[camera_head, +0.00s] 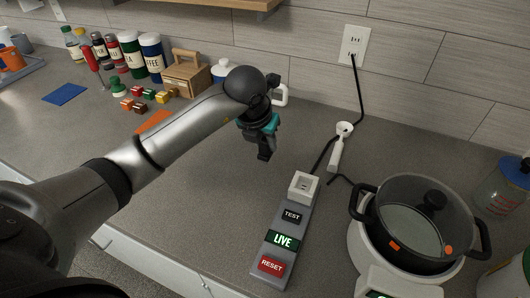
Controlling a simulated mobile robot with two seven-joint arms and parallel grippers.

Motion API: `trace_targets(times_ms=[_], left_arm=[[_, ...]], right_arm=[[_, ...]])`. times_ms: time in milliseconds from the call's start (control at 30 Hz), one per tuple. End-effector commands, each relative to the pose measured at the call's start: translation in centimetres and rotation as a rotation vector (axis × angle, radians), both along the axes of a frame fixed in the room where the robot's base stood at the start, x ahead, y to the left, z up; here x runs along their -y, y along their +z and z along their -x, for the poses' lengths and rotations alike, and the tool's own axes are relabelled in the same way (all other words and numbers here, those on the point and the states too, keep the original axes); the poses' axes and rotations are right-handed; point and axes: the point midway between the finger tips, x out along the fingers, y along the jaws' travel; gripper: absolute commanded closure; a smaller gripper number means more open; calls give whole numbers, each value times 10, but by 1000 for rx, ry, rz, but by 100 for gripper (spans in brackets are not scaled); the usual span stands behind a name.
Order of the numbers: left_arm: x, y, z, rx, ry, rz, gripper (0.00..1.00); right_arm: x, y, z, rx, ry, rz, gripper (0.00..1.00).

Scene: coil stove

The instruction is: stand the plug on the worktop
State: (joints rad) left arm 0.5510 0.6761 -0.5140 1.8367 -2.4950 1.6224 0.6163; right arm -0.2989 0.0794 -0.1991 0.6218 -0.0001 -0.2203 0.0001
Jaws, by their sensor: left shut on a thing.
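My left gripper (264,150) hangs above the worktop (215,185), behind and left of the tester. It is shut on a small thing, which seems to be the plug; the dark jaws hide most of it. A teal part shows beside the jaws, and I cannot make out any prongs or whether the thing is upright. The thing looks clear of the worktop, though the height is hard to judge. My right gripper is not in view.
A grey tester (262,252) with a white socket (303,185) reads "LIVE". A white corded piece (337,152) lies behind it. A black pot (412,228) sits on the stove at right. A wall outlet (353,47) holds a cord. Jars and blocks stand at the back left. Bare worktop lies left of the tester.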

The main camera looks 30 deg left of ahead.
Motion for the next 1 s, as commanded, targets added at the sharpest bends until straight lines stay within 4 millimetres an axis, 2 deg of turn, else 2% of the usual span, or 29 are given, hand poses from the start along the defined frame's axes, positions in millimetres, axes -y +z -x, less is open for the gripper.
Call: trace_targets(times_ms=[200, 600, 633, 867, 1000], left_arm=[[0, -34, 1, -4, 0, -1, 100], [0, -40, 0, 0, 0, -1, 100], [0, -39, 0, -1, 0, -1, 66], [0, -39, 0, -1, 0, -1, 40], [0, -39, 0, -1, 0, -1, 38]], right_arm=[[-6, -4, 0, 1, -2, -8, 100], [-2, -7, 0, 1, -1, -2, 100], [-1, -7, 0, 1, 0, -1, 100], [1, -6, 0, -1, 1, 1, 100], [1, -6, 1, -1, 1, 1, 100]])
